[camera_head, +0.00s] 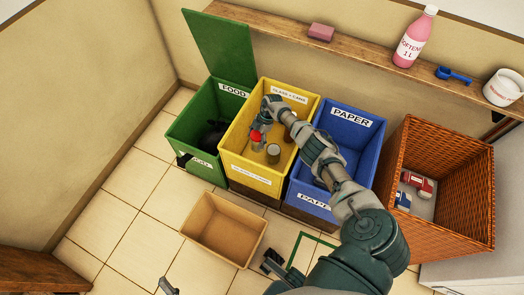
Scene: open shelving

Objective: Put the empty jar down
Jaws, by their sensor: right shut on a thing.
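My right gripper (267,112) reaches down into the yellow bin (257,176), labelled for glass and cans. It is shut on the jar (258,144), which has a red top and a pale, clear-looking body. The jar hangs within the bin's opening, near its left side. I cannot tell whether its base touches the bin floor. The gripper and wrist hide part of the bin.
Cans (273,154) stand in the yellow bin. A green food bin (197,163) with a raised lid is on its left, a blue paper bin (350,121) on its right. A wicker basket (465,190) stands further right. An empty cardboard box (222,262) is in front. A shelf (275,27) runs behind.

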